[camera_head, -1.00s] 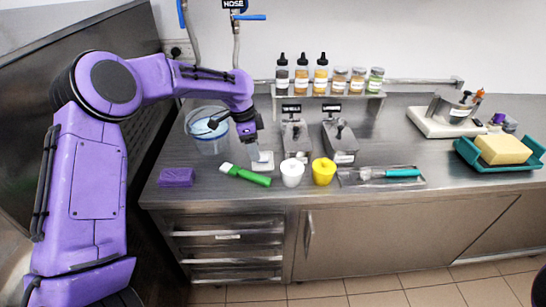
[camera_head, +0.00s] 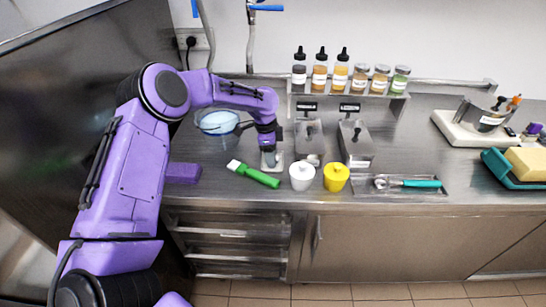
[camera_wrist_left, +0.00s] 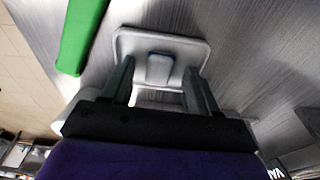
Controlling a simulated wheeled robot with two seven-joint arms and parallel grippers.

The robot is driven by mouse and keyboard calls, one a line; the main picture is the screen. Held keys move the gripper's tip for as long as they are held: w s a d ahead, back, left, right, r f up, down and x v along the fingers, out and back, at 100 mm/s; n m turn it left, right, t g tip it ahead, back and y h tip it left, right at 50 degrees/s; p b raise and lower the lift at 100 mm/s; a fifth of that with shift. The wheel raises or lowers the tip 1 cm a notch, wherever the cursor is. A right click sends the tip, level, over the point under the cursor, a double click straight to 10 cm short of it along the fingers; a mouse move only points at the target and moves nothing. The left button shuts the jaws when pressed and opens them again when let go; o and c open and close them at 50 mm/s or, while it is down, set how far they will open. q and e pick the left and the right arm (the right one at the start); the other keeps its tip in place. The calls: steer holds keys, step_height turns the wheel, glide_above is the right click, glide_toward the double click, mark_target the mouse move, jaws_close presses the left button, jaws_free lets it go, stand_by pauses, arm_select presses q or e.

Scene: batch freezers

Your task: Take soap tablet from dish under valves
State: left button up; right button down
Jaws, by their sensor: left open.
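The soap dish (camera_head: 279,166) is a small pale rectangular tray on the steel counter, below the blue-handled valves (camera_head: 267,8). My left gripper (camera_head: 268,156) points down over it and hides most of it. In the left wrist view, the dish (camera_wrist_left: 125,43) holds a small grey-white tablet (camera_wrist_left: 159,69) with a dark bluish edge. The open fingers of my left gripper (camera_wrist_left: 158,78) stand on either side of the tablet, with gaps showing between. Whether the fingertips touch the dish cannot be told. My right gripper is in neither view.
A green-handled brush (camera_head: 256,176) lies just left of the dish and also shows in the left wrist view (camera_wrist_left: 80,35). A white cup (camera_head: 302,178) and yellow cup (camera_head: 336,178) stand to the right. A purple block (camera_head: 183,173) and clear bucket (camera_head: 217,124) are at left.

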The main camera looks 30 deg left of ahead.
arm_select(q)
steer(key=shift+s+r, duration=0.1)
steer(key=shift+s, duration=0.1)
jaws_close()
